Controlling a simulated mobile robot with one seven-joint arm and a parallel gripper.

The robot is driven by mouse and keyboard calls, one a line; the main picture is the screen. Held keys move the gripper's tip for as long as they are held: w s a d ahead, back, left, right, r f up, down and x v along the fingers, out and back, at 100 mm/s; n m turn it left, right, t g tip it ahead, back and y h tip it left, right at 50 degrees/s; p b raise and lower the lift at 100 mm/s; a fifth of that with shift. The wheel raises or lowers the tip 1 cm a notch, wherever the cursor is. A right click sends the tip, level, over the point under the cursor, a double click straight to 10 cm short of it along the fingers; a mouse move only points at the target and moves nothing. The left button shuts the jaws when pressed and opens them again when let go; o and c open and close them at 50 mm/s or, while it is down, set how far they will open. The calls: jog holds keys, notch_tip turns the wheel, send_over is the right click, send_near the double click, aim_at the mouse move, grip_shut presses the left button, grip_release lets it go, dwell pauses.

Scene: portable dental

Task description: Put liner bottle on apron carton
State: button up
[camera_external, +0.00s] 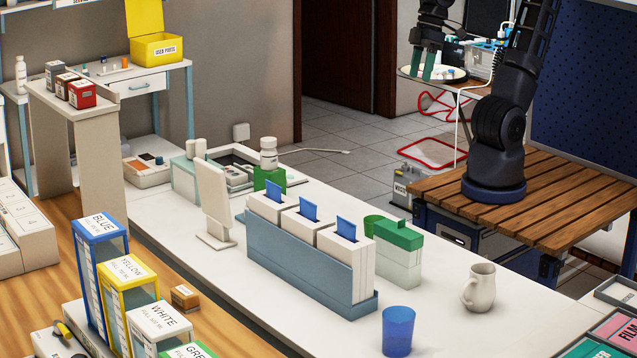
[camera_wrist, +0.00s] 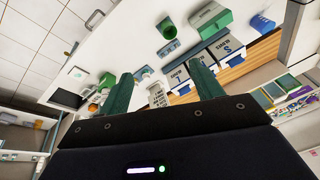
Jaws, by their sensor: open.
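No label reading liner or apron is legible. A white bottle (camera_external: 268,153) with a grey band stands upright on the counter, behind or beside a green block (camera_external: 268,178); it may be the liner bottle. Another small white bottle (camera_external: 21,75) stands at the far left. A small brown carton (camera_external: 185,298) lies on the wooden table, and a green-and-white box (camera_external: 398,250) stands on the counter; I cannot tell which carton is meant. My gripper (camera_external: 432,68) is open and empty, high at the back right, away from both bottles. Its green fingers spread apart in the wrist view (camera_wrist: 164,87).
Three white dispensers (camera_external: 308,228) stand in a blue-grey rack mid-counter. A blue cup (camera_external: 398,330) and white mug (camera_external: 480,287) stand toward its right. Tall coloured boxes (camera_external: 128,280) stand front left. A round tray (camera_external: 440,74) is near my gripper. The counter has bare room around the mug.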

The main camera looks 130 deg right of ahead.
jog(key=s+a+f+n+t, duration=0.1)
jog(key=s+a+n, duration=0.2)
jog(key=s+n, duration=0.1)
jog(key=shift+s+a+f+n, duration=0.3)
jog(key=shift+s+n, duration=0.1)
jog(key=shift+s, duration=0.35)
dwell(0.7)
